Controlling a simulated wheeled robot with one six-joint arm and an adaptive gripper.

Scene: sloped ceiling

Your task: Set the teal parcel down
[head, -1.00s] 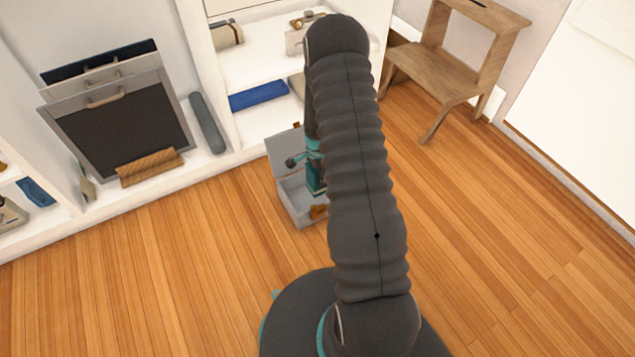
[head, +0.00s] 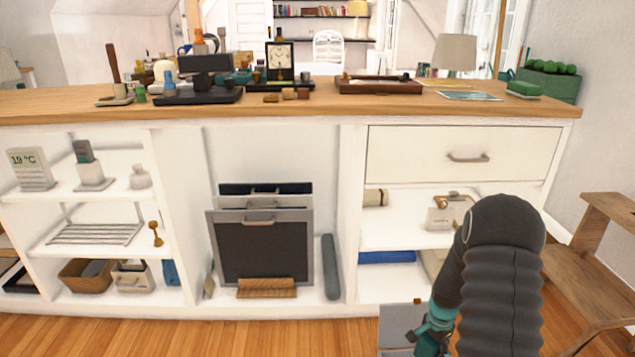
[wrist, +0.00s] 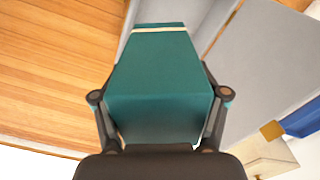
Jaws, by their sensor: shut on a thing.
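The teal parcel (wrist: 160,90), a box with a pale band near its far end, fills the middle of the wrist view. My gripper (wrist: 160,105) is shut on it, with one finger along each side. In the head view my gripper (head: 432,330) is low at the bottom right, partly behind my own arm, and the parcel cannot be made out clearly there. A grey open box (head: 400,322) stands on the floor by the gripper. Its grey panel (wrist: 265,62) shows right of the parcel in the wrist view. Whether the parcel touches the box is hidden.
A white shelf unit with a wooden counter (head: 300,112) stands behind, its top crowded with a clock, trays and a lamp. A blue item (head: 387,257) lies on a lower shelf. A wooden step stool (head: 600,260) stands at right. Wooden floor (wrist: 55,70) is clear at left.

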